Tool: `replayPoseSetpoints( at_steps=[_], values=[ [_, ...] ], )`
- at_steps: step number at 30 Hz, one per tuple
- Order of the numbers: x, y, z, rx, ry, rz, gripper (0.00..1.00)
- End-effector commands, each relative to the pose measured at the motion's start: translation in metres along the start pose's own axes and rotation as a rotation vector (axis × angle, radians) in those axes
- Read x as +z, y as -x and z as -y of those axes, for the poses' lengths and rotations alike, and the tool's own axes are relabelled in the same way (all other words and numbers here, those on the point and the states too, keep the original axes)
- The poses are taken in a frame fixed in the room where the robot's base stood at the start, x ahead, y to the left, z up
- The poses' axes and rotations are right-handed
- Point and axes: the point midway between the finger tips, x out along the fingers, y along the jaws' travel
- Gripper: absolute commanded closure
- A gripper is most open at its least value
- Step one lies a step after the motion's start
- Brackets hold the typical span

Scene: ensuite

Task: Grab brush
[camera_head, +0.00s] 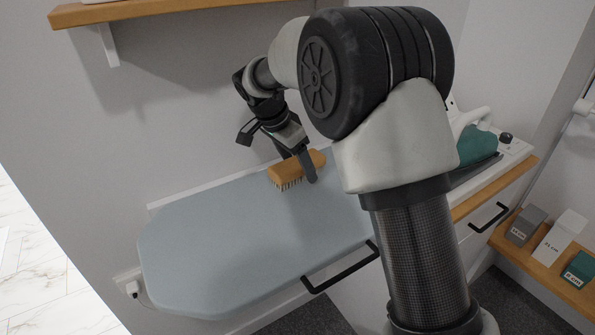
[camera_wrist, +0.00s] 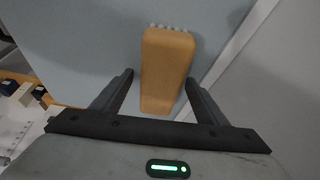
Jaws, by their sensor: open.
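The brush (camera_head: 290,170) has an orange-brown wooden back and pale bristles. It rests bristles-down on the grey-blue ironing board (camera_head: 215,245), near the wall side. In the wrist view the brush (camera_wrist: 166,68) extends lengthwise between the fingers, with a few pale bristles at its far end. My gripper (camera_head: 300,170) is open over the brush. In the wrist view the two fingers of my gripper (camera_wrist: 160,92) stand on either side of the brush, with gaps visible on both sides. Part of the brush is hidden behind a finger in the head view.
An iron with a teal body (camera_head: 478,146) stands at the right end of the board, partly behind my arm. A black handle (camera_head: 340,268) is below the board's front edge. Labelled boxes (camera_head: 558,237) stand on a wooden shelf at right. The board's left half is clear.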

Motion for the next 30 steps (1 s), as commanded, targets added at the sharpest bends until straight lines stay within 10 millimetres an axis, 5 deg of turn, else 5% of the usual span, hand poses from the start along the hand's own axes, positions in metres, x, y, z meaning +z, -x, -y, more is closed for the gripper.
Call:
replayPoseSetpoints(
  at_steps=[5, 14, 30],
  values=[
    [0.000, 0.001, 0.000, -0.001, 0.000, 0.000, 0.33],
    [0.000, 0.001, 0.000, -0.001, 0.000, 0.000, 0.80],
    [-0.009, 0.023, -0.003, -0.003, -0.001, -0.002, 0.80]
  ],
)
